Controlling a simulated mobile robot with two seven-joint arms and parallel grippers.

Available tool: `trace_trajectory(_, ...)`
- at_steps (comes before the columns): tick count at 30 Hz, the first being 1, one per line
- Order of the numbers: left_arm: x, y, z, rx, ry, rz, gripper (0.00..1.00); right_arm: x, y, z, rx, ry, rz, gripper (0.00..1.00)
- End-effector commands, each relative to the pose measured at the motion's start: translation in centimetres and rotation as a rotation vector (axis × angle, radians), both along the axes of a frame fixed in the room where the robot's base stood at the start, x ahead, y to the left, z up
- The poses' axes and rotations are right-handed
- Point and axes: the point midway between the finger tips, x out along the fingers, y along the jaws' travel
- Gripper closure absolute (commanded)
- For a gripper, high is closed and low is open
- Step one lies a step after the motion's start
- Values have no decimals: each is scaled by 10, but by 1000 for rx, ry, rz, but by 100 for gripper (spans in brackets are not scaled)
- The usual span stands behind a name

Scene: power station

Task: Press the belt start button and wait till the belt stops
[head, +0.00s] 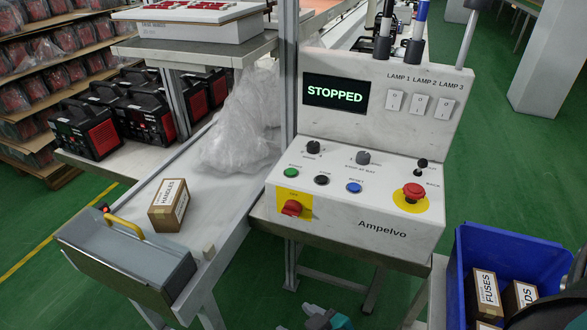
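The white control panel (352,212), marked Ampelvo, stands right of the belt. Its small screen (336,93) reads STOPPED in green. A green button (291,173) sits at the left of a row, with a black button (321,180) and a blue button (353,187) to its right; their labels are small. The belt (205,178) carries a brown box (168,205) marked NEEDLES near its front end and a clear plastic bag farther back.
A red emergency knob (413,191) on a yellow disc and a red switch (292,208) are on the panel. Lamp switches (419,104) are above. A blue crate (518,247) with boxes stands at right. Black-and-red machines (94,127) stand left of the belt.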

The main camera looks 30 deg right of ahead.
Motion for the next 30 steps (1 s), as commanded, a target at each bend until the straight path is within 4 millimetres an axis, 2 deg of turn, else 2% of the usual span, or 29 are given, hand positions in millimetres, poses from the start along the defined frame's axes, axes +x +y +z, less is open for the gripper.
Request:
trace_trajectory(11, -1, 0, 0, 0, 2, 0, 57, 0, 0, 0, 0, 0, 0, 38)
trace_trajectory(30, -1, 0, 0, 0, 1, 0, 57, 0, 0, 0, -1, 1, 1, 98)
